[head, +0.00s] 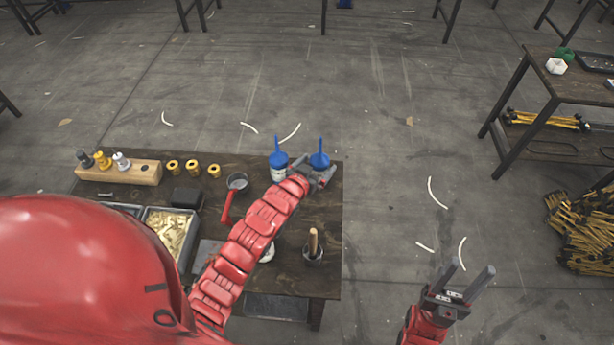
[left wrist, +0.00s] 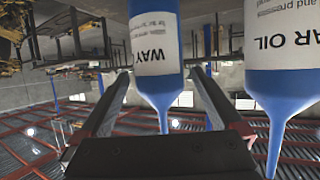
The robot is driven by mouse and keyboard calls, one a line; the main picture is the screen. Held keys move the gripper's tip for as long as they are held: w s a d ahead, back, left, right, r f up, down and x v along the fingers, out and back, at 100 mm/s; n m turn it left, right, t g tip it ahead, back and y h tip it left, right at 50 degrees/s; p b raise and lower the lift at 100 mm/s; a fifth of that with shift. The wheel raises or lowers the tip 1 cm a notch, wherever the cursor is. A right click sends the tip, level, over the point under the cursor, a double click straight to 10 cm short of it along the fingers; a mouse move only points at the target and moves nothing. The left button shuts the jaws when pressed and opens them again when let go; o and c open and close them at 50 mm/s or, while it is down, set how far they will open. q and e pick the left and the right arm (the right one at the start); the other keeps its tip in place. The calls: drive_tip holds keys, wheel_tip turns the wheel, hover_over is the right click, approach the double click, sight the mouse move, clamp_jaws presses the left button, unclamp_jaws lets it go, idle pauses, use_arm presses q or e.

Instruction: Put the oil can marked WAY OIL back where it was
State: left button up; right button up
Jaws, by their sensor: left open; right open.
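Two blue oil cans with white labels and thin spouts stand at the far right corner of the dark table. The WAY oil can (head: 319,160) is the right one. In the left wrist view, which is upside down, its label reads WAY (left wrist: 153,42). The other can (head: 278,161) stands to its left; its label, partly cut off, reads AR OIL (left wrist: 280,45). My left gripper (head: 316,174) is open, its fingers on either side of the WAY oil can; I cannot tell whether they touch it. My right gripper (head: 471,270) is open and empty, right of the table over the floor.
A second table (head: 570,85) stands far right.

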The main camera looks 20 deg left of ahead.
sight(315, 167)
use_arm(q)
drive_tip(key=b+v, duration=0.1)
drive_tip(key=v, duration=0.5)
drive_tip(key=shift+s, duration=0.3)
drive_tip(key=shift+s+r, duration=0.35)
drive_tip(key=shift+s, duration=0.25)
